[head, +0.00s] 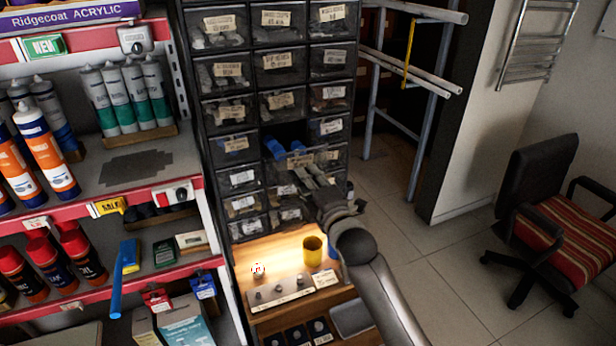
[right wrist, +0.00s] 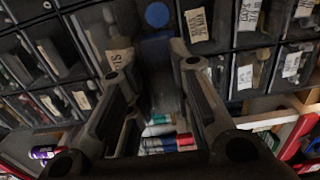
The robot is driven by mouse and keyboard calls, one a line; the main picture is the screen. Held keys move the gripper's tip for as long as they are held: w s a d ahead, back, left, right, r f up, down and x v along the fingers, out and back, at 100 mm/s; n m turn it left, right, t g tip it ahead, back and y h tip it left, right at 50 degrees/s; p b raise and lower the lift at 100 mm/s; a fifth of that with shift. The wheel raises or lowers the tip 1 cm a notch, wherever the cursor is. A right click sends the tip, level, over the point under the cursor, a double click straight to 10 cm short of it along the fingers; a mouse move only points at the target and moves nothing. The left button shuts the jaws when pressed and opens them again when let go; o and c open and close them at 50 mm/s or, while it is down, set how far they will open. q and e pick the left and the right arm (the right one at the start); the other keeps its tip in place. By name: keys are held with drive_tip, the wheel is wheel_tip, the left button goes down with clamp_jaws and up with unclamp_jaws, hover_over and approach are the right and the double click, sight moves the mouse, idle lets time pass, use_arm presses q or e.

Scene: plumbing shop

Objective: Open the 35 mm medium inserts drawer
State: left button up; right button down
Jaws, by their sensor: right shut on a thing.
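A tall dark cabinet of small clear-fronted drawers (head: 198,110) fills the middle of the head view. One drawer (head: 299,160) in its middle column stands pulled out, with a dark gap above it and blue pieces (head: 275,148) inside. Its label is too small to read, so I cannot confirm it is the 35 mm medium inserts drawer. My right gripper (head: 312,174) is at this drawer's front and shut on it; the fingers hide part of the front. In the right wrist view the two fingers (right wrist: 150,58) reach to the drawer. My left gripper is out of view.
Below the drawers is a lit wooden shelf (head: 262,250) with a yellow cup (head: 312,251) and small fittings. Shelves of tubes and cans (head: 130,95) stand at the left.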

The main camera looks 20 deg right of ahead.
drive_tip(key=c, duration=1.4)
unclamp_jaws()
drive_tip(key=shift+f, duration=0.35)
drive_tip(key=shift+o, duration=0.2)
drive_tip(key=shift+w, duration=0.15)
drive_tip(key=shift+r, duration=0.1)
drive_tip(key=s, duration=1.2)
drive_tip(key=shift+d, duration=0.25)
